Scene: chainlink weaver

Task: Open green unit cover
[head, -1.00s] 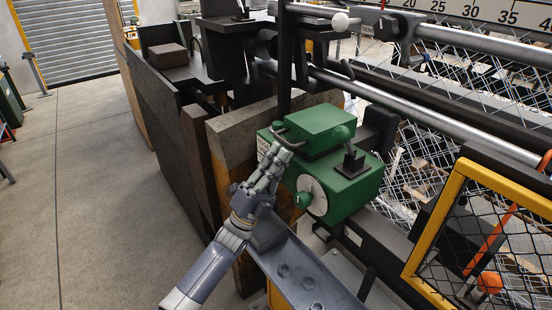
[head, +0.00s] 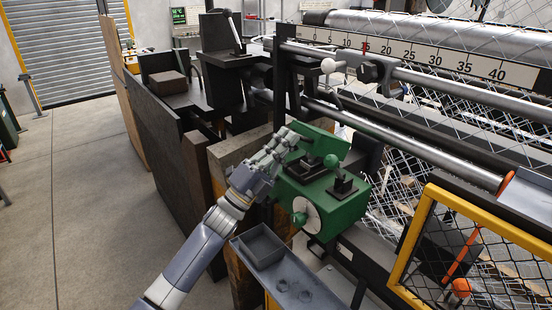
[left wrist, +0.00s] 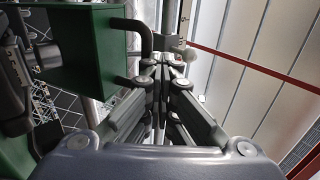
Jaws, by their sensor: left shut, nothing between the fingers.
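The green unit (head: 337,210) stands right of centre in the head view, with a pale round disc and green knob on its front. Its green cover (head: 322,143) is tilted up at the back, and dark parts (head: 312,170) show beneath it. My left gripper (head: 286,140) is at the cover's left edge, fingers together and empty. In the left wrist view, the closed fingertips (left wrist: 165,65) are beside the bent dark handle (left wrist: 146,40) on the green cover (left wrist: 85,60). I cannot tell whether they touch. My right gripper is not in view.
A lever with a green ball (head: 331,160) stands on the unit. Steel rails (head: 430,150) and a ruler run to the right. A yellow mesh guard (head: 407,240) is at lower right. Open floor (head: 90,220) lies left.

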